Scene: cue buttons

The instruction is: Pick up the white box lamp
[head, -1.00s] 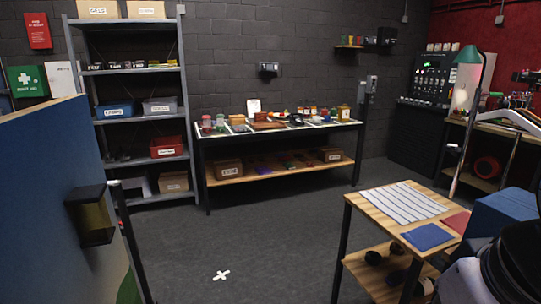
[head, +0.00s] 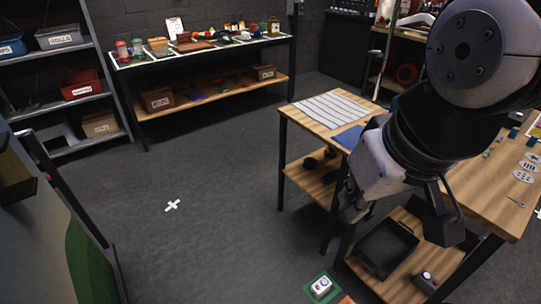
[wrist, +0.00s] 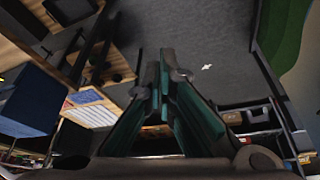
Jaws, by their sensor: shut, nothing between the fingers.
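A small white box with a red spot on its face (head: 320,287) sits on a green mat at the bottom edge of the head view; it looks like the white box lamp. It does not show in the wrist view. My gripper (wrist: 157,55) is shut and empty, its teal-sided fingers together in the wrist view. In the head view my arm hangs at the right, and my gripper is up and away from the white box, beside the wooden table.
A wooden table (head: 306,117) with a striped sheet (head: 335,108) stands at the right. A black tray (head: 386,248) lies on a low wooden shelf near my arm. The dark floor around the white cross (head: 172,206) is clear.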

